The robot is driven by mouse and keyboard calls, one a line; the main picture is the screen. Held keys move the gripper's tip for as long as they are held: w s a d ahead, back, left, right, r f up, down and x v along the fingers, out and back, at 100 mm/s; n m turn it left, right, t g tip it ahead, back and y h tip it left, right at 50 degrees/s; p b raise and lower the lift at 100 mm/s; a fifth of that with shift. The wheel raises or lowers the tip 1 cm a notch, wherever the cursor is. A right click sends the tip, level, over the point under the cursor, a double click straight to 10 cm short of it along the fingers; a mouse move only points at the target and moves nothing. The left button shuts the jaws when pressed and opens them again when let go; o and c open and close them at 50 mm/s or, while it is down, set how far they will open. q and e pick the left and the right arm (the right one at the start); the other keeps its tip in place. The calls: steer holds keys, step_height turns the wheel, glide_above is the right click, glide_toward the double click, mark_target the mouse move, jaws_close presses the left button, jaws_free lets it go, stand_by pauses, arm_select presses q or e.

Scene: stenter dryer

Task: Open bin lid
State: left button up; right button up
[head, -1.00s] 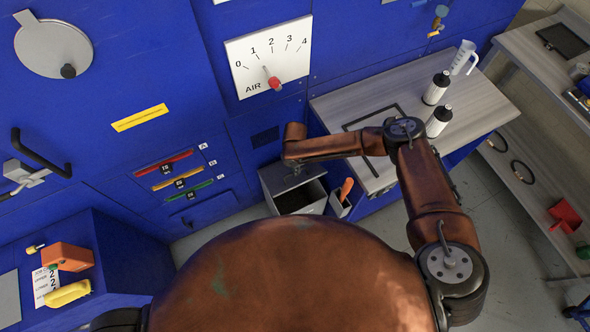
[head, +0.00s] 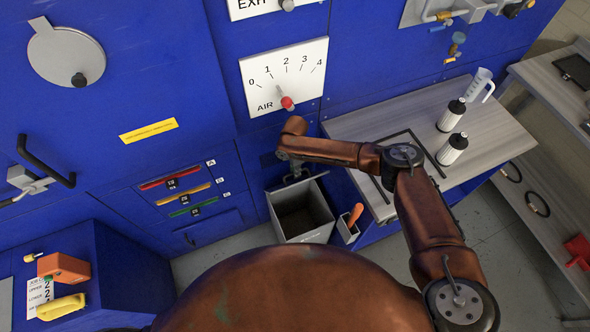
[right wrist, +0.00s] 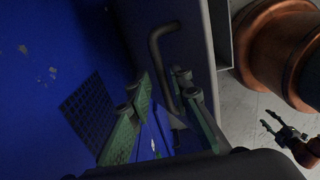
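The grey bin (head: 310,235) stands on the floor against the blue machine, its dark inside visible from above. Its lid (head: 312,181) is raised steeply at the back of the opening. My right gripper (head: 295,174) is behind the lid's upper edge, small and partly hidden by my arm in the head view. In the right wrist view its green fingers (right wrist: 168,118) are apart, with the lid's dark bent handle (right wrist: 163,45) reaching down between them. I cannot tell whether they touch it. My left gripper (right wrist: 268,119) shows small at lower right, fingers apart and empty.
A small holder (head: 348,229) with an orange-handled tool stands right of the bin. A workbench (head: 375,120) with two bottles is to the right. The blue machine wall with the air dial (head: 286,78) rises close behind.

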steer(key=shift+o, duration=0.6)
steer(key=shift+s+r, duration=0.15)
steer(key=shift+r, duration=0.15)
steer(key=shift+s+d+p, duration=0.2)
steer(key=shift+s+p, duration=0.1)
steer(key=s+d+f+p, duration=0.2)
steer(key=s+f, duration=0.3)
steer(key=s, duration=0.2)
step_height(320, 180, up, 9)
steer(key=s+a+f+m+y, duration=0.1)
steer(key=s+a+m+y, duration=0.35)
steer(key=s+a, duration=0.8)
steer(key=s+d+f+m+t+h, duration=0.1)
steer(key=d+m, duration=0.5)
steer(key=d, duration=0.7)
steer(key=s+d+f+m+t+h, duration=0.1)
steer(key=s+d+m, duration=0.4)
steer(key=d, duration=0.8)
steer(key=shift+d+f+m+t+p, duration=0.3)
steer(key=shift+f+m+t+p, duration=0.2)
steer(key=shift+m+t, duration=0.55)
